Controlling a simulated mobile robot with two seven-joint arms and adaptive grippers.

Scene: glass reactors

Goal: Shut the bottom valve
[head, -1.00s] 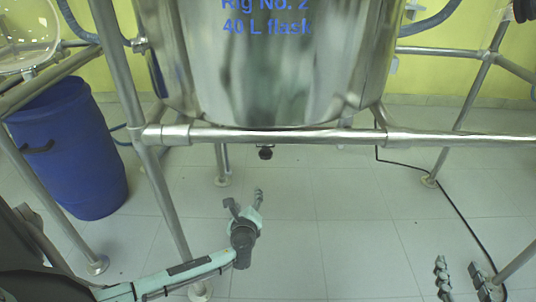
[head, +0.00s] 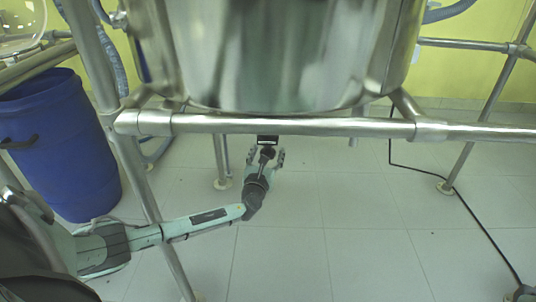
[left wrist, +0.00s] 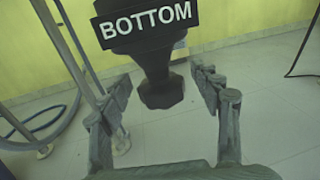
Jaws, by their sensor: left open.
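The bottom valve (left wrist: 160,92) is a black knob hanging on a stem under a black label marked BOTTOM (left wrist: 148,22) in the left wrist view. In the head view the valve (head: 267,152) is small, just below the front rail under the steel vessel. My left gripper (head: 266,158) is open, its fingers pointing up at the valve. In the left wrist view the knob is between the left gripper's fingers (left wrist: 163,98), with visible gaps on both sides. A small dark piece in the bottom right corner of the head view may be my right gripper; its fingers cannot be made out.
The steel vessel (head: 280,60) and its front rail (head: 345,127) are directly above the left gripper. A frame leg (head: 140,180) stands close behind my left arm. A blue barrel (head: 60,150) is at the left. A black cable (head: 460,215) lies on the otherwise clear floor at the right.

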